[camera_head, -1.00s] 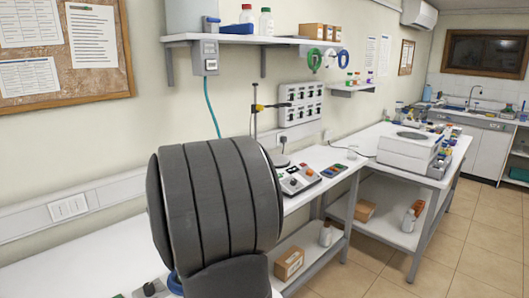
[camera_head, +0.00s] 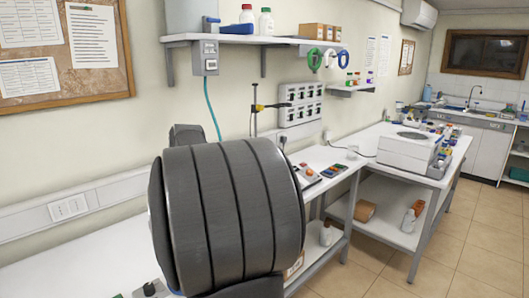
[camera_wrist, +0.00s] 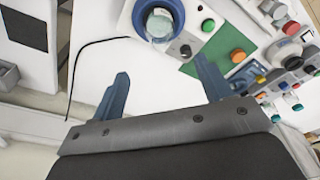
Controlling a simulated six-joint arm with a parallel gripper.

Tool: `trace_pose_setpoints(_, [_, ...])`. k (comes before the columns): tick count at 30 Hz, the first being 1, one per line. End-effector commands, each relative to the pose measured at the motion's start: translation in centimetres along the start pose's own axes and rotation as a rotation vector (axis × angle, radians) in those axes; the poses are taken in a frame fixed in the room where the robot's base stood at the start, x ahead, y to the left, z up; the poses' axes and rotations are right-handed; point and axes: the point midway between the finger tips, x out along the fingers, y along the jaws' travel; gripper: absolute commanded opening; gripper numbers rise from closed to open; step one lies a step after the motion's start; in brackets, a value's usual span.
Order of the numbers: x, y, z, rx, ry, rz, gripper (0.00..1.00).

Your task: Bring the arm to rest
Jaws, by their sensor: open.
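My gripper (camera_wrist: 160,90) shows in the wrist view with its two blue fingers spread wide apart and nothing between them. It hangs above a white bench top (camera_wrist: 103,68). In the head view the dark grey ribbed body of my arm fills the lower middle and hides much of the bench; the fingers do not show there. In the wrist view a blue ring-shaped holder with a clear glass vessel (camera_wrist: 159,24) lies beyond the fingertips, apart from them.
A control box with coloured buttons (camera_head: 307,176) stands on the bench (camera_head: 335,156). A white apparatus (camera_head: 407,150) stands on the farther table. A wall shelf (camera_head: 255,40) holds bottles and boxes. In the wrist view a green panel (camera_wrist: 215,55) and several coloured knobs lie at right.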

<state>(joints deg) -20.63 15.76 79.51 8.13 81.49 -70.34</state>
Motion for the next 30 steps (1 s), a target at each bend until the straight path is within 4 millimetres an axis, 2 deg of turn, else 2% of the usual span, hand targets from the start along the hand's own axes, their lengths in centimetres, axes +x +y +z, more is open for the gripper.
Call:
trace_pose_setpoints(1, [1.7, -0.1, 0.1, 0.000, -0.004, -0.010, 0.71])
trace_pose_setpoints(17, [12.5, -0.2, 0.1, -0.002, -0.006, -0.010, 0.71])
trace_pose_setpoints(18, [12.5, -0.1, 0.1, -0.002, -0.004, -0.004, 0.71])
trace_pose_setpoints(24, [7.9, 0.0, -0.6, 0.000, 0.000, 0.000, 0.71])
trace_pose_setpoints(30, [5.4, -0.4, 2.8, 0.005, -0.001, -0.001, 0.71])
